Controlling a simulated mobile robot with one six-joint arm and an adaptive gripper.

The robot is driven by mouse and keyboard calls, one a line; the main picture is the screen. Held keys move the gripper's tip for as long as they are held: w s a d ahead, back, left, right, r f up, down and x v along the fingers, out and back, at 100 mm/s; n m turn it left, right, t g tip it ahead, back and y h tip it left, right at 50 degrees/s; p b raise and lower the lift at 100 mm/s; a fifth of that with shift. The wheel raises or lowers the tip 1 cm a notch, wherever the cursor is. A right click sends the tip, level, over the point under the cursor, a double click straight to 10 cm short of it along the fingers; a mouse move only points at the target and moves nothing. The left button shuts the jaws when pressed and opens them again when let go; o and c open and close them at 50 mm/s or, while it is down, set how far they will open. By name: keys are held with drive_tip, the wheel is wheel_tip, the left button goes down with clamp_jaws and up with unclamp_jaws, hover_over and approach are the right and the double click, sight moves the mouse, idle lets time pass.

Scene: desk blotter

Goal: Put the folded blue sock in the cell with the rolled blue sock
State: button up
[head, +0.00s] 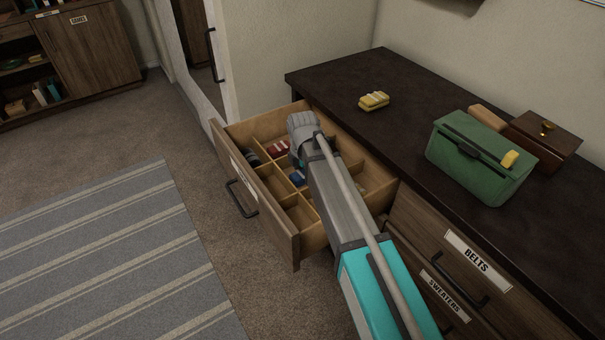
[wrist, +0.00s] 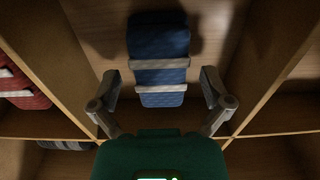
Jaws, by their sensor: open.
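The folded blue sock (wrist: 160,48), with two grey bands, lies in a drawer cell in the wrist view. My gripper (wrist: 160,98) is open above it, one finger towards each side of its near end, not closed on it.
The open drawer (head: 283,232) has wooden dividers. A red, white-banded item (wrist: 25,90) lies in the cell to the left, and a dark grey roll (wrist: 66,145) in a lower-left cell. A green box (head: 475,165), a wooden box (head: 545,135) and yellow-striped item (head: 374,101) sit on the dresser top.

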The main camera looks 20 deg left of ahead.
sight(302, 173)
wheel_tip(302, 173, up, 12)
drive_tip(key=p, duration=1.2)
drive_tip(key=shift+r, duration=0.1)
